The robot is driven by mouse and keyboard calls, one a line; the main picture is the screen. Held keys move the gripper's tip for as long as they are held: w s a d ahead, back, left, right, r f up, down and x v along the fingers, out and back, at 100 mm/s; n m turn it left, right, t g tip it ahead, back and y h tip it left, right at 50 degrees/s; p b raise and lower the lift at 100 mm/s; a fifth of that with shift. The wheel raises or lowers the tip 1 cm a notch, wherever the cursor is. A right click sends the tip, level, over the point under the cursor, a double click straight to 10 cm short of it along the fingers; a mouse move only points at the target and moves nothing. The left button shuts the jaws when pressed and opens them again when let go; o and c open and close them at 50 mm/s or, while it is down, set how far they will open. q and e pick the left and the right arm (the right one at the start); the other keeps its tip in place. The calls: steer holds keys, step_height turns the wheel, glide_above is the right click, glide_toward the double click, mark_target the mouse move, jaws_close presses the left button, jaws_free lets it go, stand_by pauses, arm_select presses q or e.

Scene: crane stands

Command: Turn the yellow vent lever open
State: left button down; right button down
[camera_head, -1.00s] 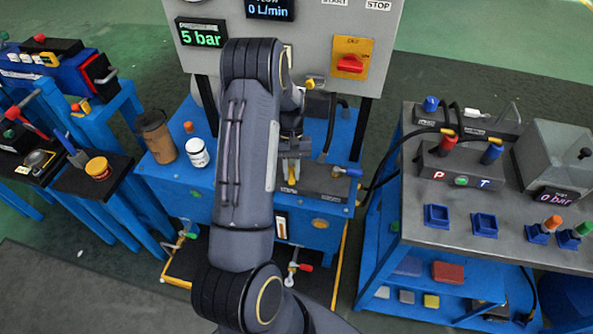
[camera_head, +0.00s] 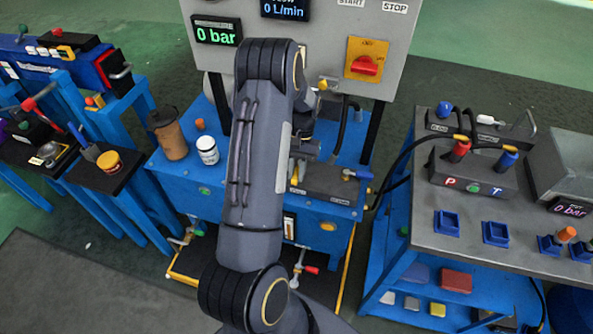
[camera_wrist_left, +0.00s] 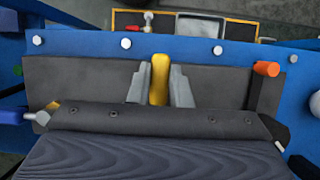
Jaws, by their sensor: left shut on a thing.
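The yellow vent lever (camera_wrist_left: 160,80) stands between the two grey fingers of my left gripper (camera_wrist_left: 160,88) in the left wrist view. The fingers are shut on it. In the head view my left gripper (camera_head: 297,176) is at the dark valve block on the blue bench, and a bit of the yellow lever (camera_head: 294,178) shows there. My arm covers much of the bench and block. The pressure display (camera_head: 217,33) reads 0 bar. My right gripper is not in view.
A blue-handled lever (camera_head: 357,174) sits right of the yellow one. A white jar (camera_head: 208,151) and a brown cup (camera_head: 167,136) stand left of my arm. A red switch (camera_head: 364,66) is on the panel. A grey-topped bench (camera_head: 460,235) stands at right.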

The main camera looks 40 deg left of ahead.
arm_select(q)
steer(key=c, duration=1.3)
jaws_free()
